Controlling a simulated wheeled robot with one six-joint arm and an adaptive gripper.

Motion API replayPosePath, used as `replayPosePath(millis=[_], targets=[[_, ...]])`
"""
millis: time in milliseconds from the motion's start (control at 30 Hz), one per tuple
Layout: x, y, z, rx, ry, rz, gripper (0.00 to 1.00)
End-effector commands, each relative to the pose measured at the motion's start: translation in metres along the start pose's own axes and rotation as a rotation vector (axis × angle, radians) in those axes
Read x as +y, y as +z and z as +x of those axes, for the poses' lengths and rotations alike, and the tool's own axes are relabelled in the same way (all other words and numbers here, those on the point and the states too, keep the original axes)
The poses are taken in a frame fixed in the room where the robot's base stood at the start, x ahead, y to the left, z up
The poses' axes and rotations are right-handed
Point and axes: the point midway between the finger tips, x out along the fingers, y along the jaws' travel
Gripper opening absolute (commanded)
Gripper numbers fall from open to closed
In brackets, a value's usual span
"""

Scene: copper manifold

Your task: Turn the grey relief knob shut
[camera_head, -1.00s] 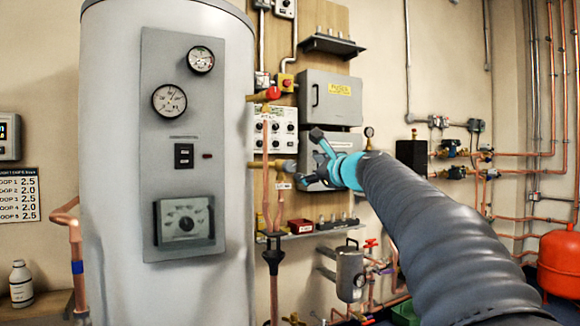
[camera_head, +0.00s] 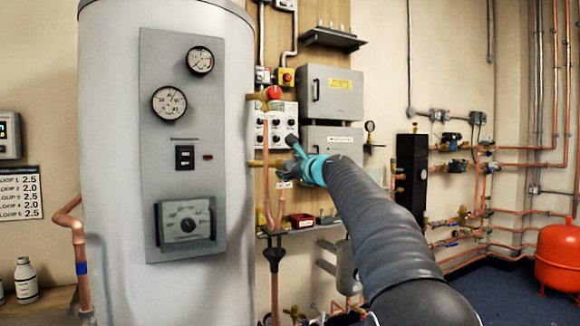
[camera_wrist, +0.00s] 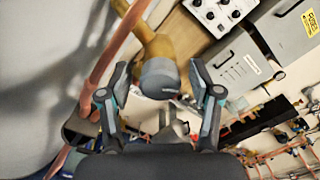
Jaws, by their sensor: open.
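The grey relief knob (camera_wrist: 160,77) is a round cap on the end of a brass valve body (camera_wrist: 150,40), seen in the wrist view. My gripper (camera_wrist: 158,88) is open, with one finger to the left of the knob and one to the right. Gaps show on both sides, and I see no contact. In the head view my gripper (camera_head: 296,150) is just right of the brass fitting (camera_head: 262,163) beside the tank. The knob is mostly hidden there by my gripper.
The white tank (camera_head: 115,130) stands close on the left. A copper pipe (camera_wrist: 105,65) runs just left of my gripper. Behind are a knobbed control panel (camera_head: 283,125) and grey boxes (camera_head: 330,85). A shelf with a red tray (camera_head: 301,221) lies below.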

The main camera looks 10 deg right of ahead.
Motion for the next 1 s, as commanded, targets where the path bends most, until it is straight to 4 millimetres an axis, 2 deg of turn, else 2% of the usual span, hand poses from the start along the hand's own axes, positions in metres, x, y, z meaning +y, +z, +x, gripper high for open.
replayPosePath(millis=[67,100,300,333,667,1000], targets=[[0.0002,-0.0001,0.0000,0.000,0.000,0.000,0.64],[0.0002,0.0000,-0.0001,0.000,0.000,0.000,0.59],[0.0003,0.0001,-0.0001,0.000,0.000,0.000,0.09],[0.0004,0.0001,-0.0001,0.000,0.000,0.000,0.04],[0.0011,-0.0004,0.0001,0.000,0.001,-0.040,0.03],[0.0021,-0.0016,0.0004,-0.001,0.000,-0.261,0.03]])
